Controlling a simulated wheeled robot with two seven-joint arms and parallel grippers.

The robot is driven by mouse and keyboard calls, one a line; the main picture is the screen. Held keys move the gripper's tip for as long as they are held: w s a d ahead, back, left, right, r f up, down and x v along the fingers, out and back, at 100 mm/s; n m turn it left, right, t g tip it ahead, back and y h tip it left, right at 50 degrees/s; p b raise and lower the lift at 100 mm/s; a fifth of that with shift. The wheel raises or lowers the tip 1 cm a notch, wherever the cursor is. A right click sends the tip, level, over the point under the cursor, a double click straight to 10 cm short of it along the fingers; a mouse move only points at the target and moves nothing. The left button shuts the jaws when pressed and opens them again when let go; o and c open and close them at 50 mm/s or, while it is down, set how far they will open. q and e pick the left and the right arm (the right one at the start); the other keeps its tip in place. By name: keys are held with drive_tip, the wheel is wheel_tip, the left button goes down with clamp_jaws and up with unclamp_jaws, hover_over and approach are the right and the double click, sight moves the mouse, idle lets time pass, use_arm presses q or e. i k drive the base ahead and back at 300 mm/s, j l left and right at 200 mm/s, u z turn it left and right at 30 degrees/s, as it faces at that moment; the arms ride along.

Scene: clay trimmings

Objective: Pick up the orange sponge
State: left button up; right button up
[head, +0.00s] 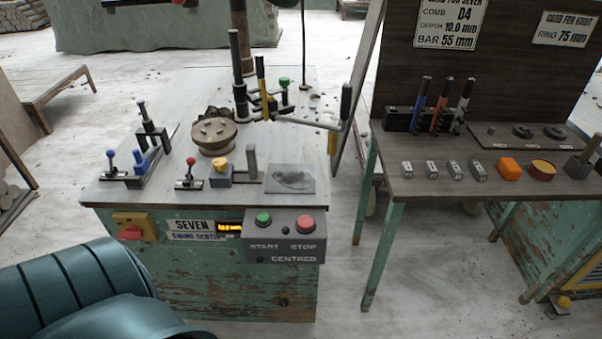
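A small orange block with rounded edges, the orange sponge (509,169), lies on the dark top of the right-hand bench (440,186). It sits between a row of small grey metal blocks on its left and a round red-rimmed tin (542,170) with a yellowish-orange top on its right. Nothing covers it from above. Neither of my grippers shows in the head view, so I cannot see what they hold.
Upright tools with blue, orange and white handles (438,105) stand behind the grey blocks (453,170). A dark backboard (490,70) rises behind them. The left machine table (130,190) carries levers and a round wooden chuck (213,136). A floor gap separates the tables.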

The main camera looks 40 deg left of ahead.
sight(509, 168)
drive_tip(key=i+z, duration=0.2)
drive_tip(key=i, duration=0.25)
drive_tip(key=i+j+z, duration=0.2)
drive_tip(key=i, duration=0.2)
drive_tip(key=l, duration=0.1)
